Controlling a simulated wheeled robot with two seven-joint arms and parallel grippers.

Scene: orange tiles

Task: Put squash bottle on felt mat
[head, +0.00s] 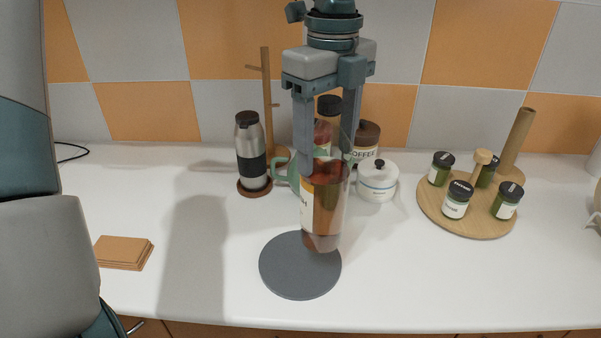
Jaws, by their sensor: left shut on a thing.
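The squash bottle (328,208) is a clear bottle with reddish-brown liquid and a pale label on its left side. It is near upright in the middle of the head view. My left gripper (326,156) points down from above and is shut on the upper part of the bottle, with a finger on each side. The felt mat (290,277) is a dark grey disc lying flat near the counter's front edge. The bottle's base overlaps the far right part of the mat in the picture; I cannot tell whether they touch. My right gripper is not in view.
Behind the bottle stand a steel flask (250,150), a wooden mug stand (267,90), a coffee jar (366,140) and a white lidded pot (377,183). A round wooden rack (465,222) with several jars is at right. Cork coasters (123,253) lie at left.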

